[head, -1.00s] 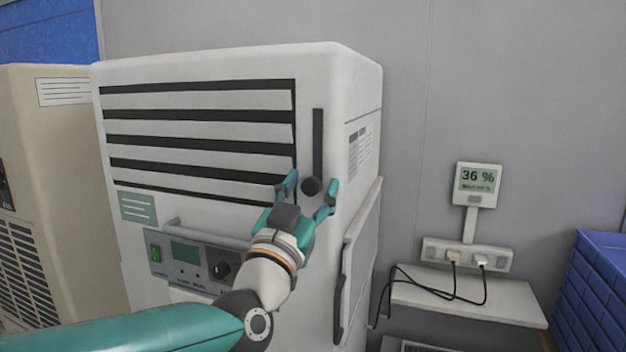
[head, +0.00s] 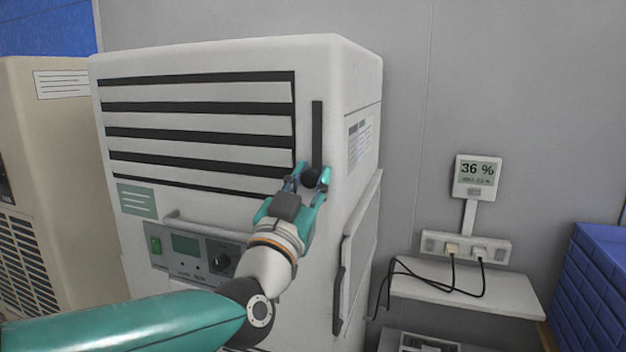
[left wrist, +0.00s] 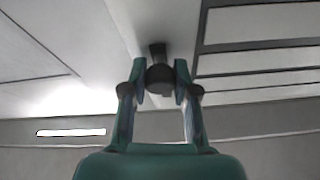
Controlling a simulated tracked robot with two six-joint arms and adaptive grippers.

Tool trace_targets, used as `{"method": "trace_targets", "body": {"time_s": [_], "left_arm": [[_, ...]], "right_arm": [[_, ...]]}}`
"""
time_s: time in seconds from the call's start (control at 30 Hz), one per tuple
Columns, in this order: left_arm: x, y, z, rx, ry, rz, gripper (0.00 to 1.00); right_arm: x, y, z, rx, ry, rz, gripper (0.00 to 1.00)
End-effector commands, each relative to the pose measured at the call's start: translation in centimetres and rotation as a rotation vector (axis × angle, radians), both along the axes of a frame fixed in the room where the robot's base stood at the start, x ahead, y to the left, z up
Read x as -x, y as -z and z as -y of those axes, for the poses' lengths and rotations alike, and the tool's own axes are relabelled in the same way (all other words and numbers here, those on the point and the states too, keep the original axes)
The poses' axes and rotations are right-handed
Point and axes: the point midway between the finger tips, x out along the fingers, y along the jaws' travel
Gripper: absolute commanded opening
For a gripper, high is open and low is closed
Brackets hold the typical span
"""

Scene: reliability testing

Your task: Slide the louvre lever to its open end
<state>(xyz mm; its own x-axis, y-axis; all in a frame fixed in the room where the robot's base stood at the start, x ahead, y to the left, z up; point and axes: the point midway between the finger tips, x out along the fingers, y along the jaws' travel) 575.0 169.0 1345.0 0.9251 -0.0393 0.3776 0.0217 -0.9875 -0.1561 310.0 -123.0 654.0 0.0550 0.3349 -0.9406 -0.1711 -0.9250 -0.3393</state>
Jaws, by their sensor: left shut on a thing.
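The louvre lever is a dark round knob (head: 310,179) at the lower end of a black vertical slot (head: 317,135), right of the louvre slats (head: 200,125) on the white cabinet. My left gripper (head: 311,180) is shut on the knob, one finger on each side of it. The left wrist view shows the knob (left wrist: 160,79) between the two fingertips, with a short dark stem behind it. Dark gaps show between the slats. My right gripper is not in view.
Below the slats are a bar handle (head: 205,227) and a control panel (head: 190,250). A beige cabinet (head: 45,130) stands at left. At right are a 36 % display (head: 478,176), a shelf (head: 465,290) with plugged cables, and blue crates (head: 595,285).

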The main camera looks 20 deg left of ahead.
Motion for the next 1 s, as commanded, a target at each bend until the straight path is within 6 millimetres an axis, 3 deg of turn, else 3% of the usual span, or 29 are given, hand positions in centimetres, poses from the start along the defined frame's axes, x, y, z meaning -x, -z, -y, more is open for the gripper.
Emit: {"method": "trace_targets", "body": {"time_s": [0.43,0.8,0.83,1.0], "left_arm": [[0.0,-8.6,0.0,0.001,-0.002,0.001,0.00],[0.0,-9.0,0.0,-0.001,-0.001,0.001,0.00],[0.0,-9.0,0.0,-0.001,-0.001,0.001,0.30],[0.0,-9.0,0.0,-0.001,0.000,0.001,0.55]], "right_arm": [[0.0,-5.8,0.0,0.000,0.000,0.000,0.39],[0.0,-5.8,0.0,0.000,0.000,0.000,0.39],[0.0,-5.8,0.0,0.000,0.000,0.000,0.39],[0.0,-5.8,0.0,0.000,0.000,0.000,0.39]]}}
